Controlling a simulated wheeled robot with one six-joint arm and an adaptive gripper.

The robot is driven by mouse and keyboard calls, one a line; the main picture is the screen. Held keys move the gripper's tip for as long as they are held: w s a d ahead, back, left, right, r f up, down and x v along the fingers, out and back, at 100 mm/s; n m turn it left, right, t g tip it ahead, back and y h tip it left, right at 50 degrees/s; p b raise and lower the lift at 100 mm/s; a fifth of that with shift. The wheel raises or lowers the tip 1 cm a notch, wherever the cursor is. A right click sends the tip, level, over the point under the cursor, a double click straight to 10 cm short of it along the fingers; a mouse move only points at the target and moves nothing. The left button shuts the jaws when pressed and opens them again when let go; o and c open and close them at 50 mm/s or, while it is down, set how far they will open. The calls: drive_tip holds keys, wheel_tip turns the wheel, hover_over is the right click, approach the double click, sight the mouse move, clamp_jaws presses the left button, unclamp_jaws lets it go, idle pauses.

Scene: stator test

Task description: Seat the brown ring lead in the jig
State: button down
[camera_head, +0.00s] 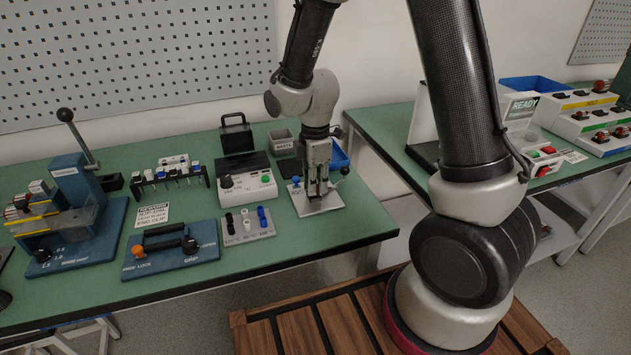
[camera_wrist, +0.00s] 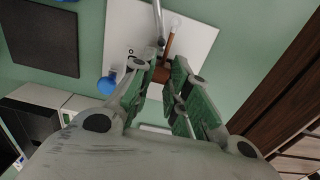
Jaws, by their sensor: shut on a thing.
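The jig is a pale plate (camera_head: 306,208) with a blue knob (camera_head: 296,181) at its left and a dark ball knob (camera_head: 345,171) at its right. It also shows in the wrist view as a white plate (camera_wrist: 196,45) with a grey bar across it. The brown ring lead (camera_wrist: 168,46) lies over this plate, with a pale tip at its far end. My gripper (camera_wrist: 160,73) is shut on the brown lead at its near end, low over the jig. The fingers hide the gripped part, and I cannot tell whether the ring touches the jig.
A grey control box (camera_head: 247,186) stands left of the jig, and a small tray (camera_head: 248,237) with coloured pieces lies in front of it. A blue bin (camera_head: 339,155) and a grey waste bin (camera_head: 281,138) stand behind. The green bench's front right corner is clear.

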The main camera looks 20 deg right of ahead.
drive_tip(key=shift+f, duration=0.3)
idle(0.4)
drive_tip(key=c, duration=1.3)
unclamp_jaws()
wheel_tip(320, 180, up, 12)
